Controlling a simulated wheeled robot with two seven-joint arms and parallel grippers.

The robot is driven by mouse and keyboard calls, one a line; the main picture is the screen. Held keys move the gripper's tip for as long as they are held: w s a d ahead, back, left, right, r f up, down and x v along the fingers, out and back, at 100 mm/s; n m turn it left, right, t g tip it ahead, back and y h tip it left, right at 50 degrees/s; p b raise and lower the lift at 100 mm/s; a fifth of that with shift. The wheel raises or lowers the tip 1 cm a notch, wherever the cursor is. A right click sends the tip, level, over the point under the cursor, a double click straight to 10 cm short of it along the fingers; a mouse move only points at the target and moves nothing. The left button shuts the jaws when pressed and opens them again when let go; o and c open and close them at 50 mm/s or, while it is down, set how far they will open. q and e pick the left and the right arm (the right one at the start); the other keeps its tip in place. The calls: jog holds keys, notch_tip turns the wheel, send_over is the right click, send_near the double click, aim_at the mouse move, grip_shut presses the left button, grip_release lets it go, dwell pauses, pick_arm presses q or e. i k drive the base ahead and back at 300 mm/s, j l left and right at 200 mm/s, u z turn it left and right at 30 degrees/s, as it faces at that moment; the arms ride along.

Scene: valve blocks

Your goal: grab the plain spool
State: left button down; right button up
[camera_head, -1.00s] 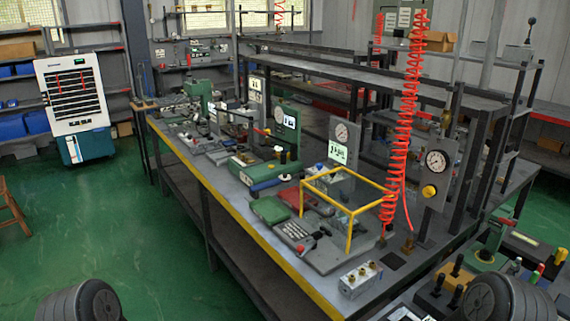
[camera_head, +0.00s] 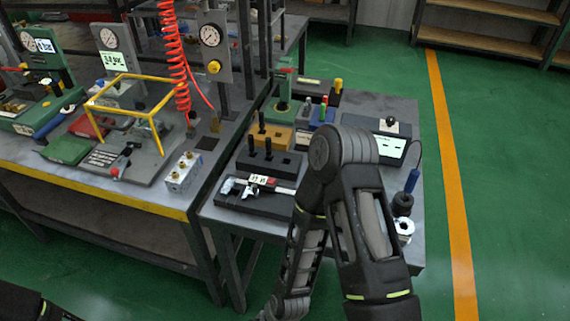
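I cannot tell for sure which object is the plain spool. On the small right-hand table (camera_head: 222,212), a tan block (camera_head: 262,140) and a dark block (camera_head: 262,165) have black upright pegs. A white ring-shaped piece (camera_head: 404,227) and a black round piece (camera_head: 402,204) sit at the table's right side, near a blue-handled tool (camera_head: 411,180). My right arm stands in front of the table and hides part of its middle and front. A dark piece of my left arm shows at the bottom left corner. Neither gripper's fingers are visible.
A digital caliper (camera_head: 262,187) lies on a dark case at the small table's front left. The long workbench (camera_head: 40,163) on the left holds a yellow frame (camera_head: 120,107), a silver valve block (camera_head: 183,171) and gauges. A red coiled hose (camera_head: 177,60) hangs there. Green floor is clear at right.

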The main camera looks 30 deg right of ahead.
aim_at(251, 137)
jog(key=z, duration=0.75)
